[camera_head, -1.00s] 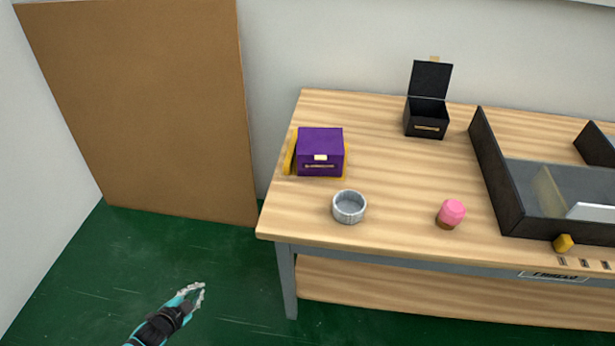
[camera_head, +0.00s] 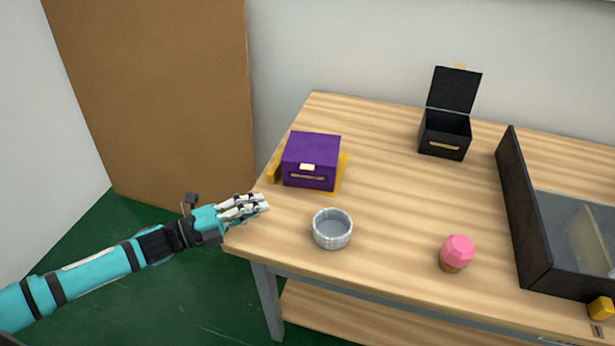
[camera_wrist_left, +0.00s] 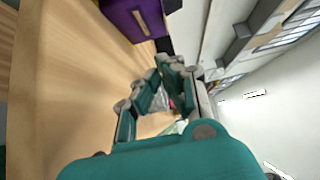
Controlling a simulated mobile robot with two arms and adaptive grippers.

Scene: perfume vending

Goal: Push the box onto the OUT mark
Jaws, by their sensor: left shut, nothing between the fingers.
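A closed purple box (camera_head: 311,160) with a pale clasp stands near the table's left edge. It also shows at the top of the left wrist view (camera_wrist_left: 132,16). A yellow patch (camera_head: 342,174) shows from under its right side, with a yellow upright piece (camera_head: 274,170) at its left; I cannot read any OUT lettering. My left gripper (camera_head: 264,203) is shut and empty at the table's left edge, apart from the box and in front of it to the left. Its fingers also show in the left wrist view (camera_wrist_left: 160,95). My right gripper is not in view.
On the wooden table (camera_head: 390,200) stand a round metal dish (camera_head: 333,230), a pink-topped piece (camera_head: 457,252), an open black box (camera_head: 445,135) and a black-walled tray (camera_head: 520,215). The table's middle is clear. A brown board (camera_head: 160,100) leans at the left.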

